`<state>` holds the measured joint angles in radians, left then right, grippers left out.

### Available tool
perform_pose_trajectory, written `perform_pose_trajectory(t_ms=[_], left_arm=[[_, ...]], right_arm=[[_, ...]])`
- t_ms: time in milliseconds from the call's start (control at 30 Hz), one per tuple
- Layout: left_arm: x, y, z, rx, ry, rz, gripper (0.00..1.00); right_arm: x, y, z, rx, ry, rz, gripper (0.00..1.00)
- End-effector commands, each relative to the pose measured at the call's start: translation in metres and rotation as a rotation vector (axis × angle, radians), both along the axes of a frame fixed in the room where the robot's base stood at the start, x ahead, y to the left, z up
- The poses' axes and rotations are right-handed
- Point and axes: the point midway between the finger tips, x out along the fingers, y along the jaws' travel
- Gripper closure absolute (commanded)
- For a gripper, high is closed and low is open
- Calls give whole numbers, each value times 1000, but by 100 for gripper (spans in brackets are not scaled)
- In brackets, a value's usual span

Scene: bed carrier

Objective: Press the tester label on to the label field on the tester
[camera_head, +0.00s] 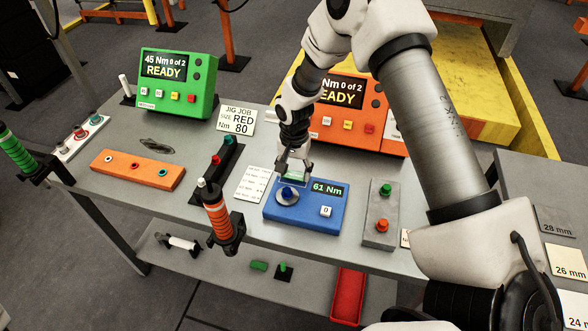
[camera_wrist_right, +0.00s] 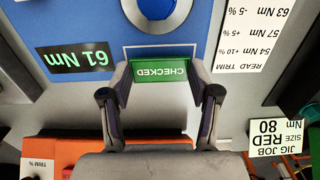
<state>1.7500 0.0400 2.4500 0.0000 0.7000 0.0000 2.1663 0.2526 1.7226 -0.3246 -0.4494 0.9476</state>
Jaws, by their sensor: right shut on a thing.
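The blue tester (camera_head: 311,215) lies on the table with a display reading 61 Nm, a round grey socket with a blue knob, and a 0 button. It also shows in the wrist view (camera_wrist_right: 98,22). My right gripper (camera_head: 293,168) is shut on the green tester label (camera_wrist_right: 160,73), marked CHECKED, at the tester's far edge. In the wrist view, part of a thin white outline, apparently the label field (camera_wrist_right: 128,47), shows just beyond the label; the rest is hidden. I cannot tell whether the label touches the tester. My left gripper is not in view.
An orange controller (camera_head: 346,121) stands behind my right arm, and a green one (camera_head: 177,83) at the back left. A white trim card (camera_head: 252,184) lies left of the tester, a grey button box (camera_head: 381,213) right. An orange-handled tool (camera_head: 217,215) stands at the front edge.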

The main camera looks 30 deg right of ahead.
Motion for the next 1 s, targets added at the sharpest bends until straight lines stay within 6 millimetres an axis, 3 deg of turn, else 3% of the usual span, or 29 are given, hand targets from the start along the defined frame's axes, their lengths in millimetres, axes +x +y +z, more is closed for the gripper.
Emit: perform_pose_trajectory(t_ms=[1000], left_arm=[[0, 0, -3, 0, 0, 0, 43]], right_arm=[[0, 0, -12, 0, 0, 0, 50]])
